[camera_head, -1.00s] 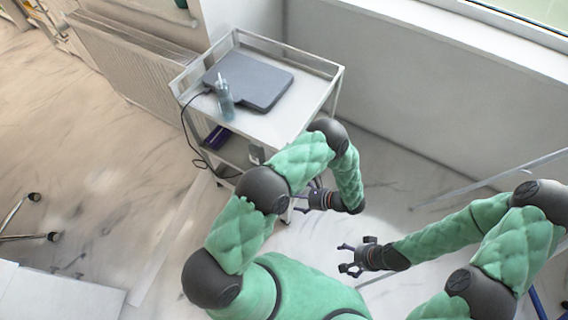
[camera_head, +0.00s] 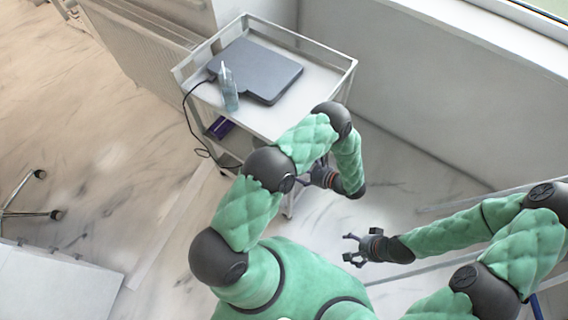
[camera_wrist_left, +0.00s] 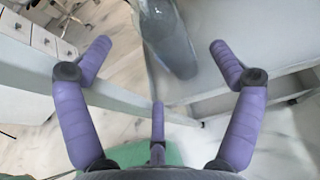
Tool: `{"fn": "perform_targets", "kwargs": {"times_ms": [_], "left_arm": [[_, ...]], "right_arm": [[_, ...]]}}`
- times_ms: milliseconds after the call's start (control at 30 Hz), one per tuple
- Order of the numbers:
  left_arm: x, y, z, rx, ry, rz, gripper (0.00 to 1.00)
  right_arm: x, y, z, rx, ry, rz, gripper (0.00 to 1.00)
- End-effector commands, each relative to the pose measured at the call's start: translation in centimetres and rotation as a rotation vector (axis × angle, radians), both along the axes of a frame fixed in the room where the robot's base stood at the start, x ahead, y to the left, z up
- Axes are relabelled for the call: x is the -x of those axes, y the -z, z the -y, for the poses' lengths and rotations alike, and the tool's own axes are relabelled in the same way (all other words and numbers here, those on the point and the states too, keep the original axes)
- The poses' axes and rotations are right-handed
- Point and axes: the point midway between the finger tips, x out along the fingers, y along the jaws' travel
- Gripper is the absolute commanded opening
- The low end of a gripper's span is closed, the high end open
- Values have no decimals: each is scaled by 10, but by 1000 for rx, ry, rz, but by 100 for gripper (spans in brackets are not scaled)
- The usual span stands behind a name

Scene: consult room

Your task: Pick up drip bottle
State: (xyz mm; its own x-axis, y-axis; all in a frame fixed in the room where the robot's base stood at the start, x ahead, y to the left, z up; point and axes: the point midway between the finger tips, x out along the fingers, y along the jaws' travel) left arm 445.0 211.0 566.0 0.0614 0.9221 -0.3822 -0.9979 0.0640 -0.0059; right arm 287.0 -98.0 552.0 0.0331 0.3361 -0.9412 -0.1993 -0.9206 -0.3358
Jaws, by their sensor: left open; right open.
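The drip bottle (camera_head: 229,89) is a clear bluish bottle with a pale thin top. It stands upright on the top of the white trolley (camera_head: 265,121), beside a dark grey flat device. My left gripper (camera_head: 318,177) is partly hidden behind its own arm, beside the trolley's near right side and below its top. In the left wrist view its purple fingers are spread and empty, and a grey translucent cylinder (camera_wrist_left: 168,38), apparently the bottle, shows beyond them, apart from the fingers. My right gripper (camera_head: 355,250) is open and empty over the floor, away from the trolley.
The dark grey device (camera_head: 258,70) covers much of the trolley top, with a black cable hanging off the left side. Raised rails edge the top. A radiator (camera_head: 142,45) and wall stand behind.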

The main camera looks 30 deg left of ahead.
Motion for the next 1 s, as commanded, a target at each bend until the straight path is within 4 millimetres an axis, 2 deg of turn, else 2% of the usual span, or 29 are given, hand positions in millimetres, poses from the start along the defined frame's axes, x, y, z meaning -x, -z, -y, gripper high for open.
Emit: {"fn": "perform_targets", "kwargs": {"times_ms": [400,733,1000], "left_arm": [[-3,20,-45,1,-3,0,92],[-4,20,-50,1,0,1,92],[-4,20,-50,1,0,1,17]], "right_arm": [[0,17,0,0,0,0,86],[0,17,0,0,0,1,86],[0,17,0,0,0,1,86]]}}
